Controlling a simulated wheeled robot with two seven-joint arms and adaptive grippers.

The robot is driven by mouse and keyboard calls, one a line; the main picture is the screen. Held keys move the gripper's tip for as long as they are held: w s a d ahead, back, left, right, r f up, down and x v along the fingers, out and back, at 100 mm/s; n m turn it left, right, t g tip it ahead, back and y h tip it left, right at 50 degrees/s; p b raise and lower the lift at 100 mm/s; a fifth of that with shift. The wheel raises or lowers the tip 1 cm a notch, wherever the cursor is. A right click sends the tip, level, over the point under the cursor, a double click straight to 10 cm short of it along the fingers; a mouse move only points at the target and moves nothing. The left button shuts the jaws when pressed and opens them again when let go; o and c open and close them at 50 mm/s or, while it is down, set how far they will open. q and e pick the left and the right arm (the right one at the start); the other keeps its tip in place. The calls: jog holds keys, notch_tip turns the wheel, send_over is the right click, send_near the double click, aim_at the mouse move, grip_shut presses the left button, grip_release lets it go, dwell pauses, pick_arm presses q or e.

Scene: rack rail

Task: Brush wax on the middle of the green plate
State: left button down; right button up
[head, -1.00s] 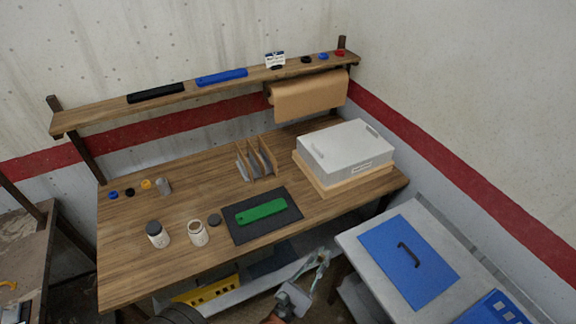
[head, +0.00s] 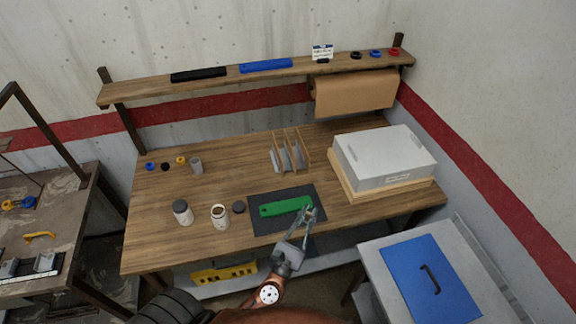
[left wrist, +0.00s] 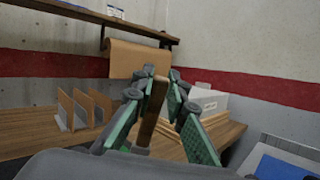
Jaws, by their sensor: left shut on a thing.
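The green plate (head: 285,207) lies flat on a dark mat (head: 262,224) near the front of the wooden bench. My left gripper (head: 309,213) is in front of the plate's right end and overlaps it in the head view; I cannot tell its height above the mat. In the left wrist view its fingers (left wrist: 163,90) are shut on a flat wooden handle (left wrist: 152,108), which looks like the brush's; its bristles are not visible. My right gripper is not in view.
A closed jar (head: 183,213) stands left of the open one. Upright dividers (head: 291,153) and a grey-white box (head: 385,157) stand behind the mat. A shelf (head: 222,80) and paper roll (head: 355,94) are above. The bench's left front is clear.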

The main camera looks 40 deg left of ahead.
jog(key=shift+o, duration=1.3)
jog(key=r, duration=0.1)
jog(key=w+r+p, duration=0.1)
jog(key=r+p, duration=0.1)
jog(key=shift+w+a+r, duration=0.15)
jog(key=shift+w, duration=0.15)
pick_arm(q)
jog(key=w+a+r+n+g+y, duration=0.1)
jog(key=w+a+r+n+y, duration=0.4)
jog(key=w+a+r, duration=0.35)
notch_tip(320, 180, down, 6)
jog(key=a+b, duration=0.1)
jog(key=b, duration=0.3)
jog(key=shift+w, duration=0.35)
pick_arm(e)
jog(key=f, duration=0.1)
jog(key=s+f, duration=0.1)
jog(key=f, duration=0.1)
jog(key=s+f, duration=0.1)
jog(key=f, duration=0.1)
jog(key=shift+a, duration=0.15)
pick_arm(q)
jog(key=shift+a, duration=0.1)
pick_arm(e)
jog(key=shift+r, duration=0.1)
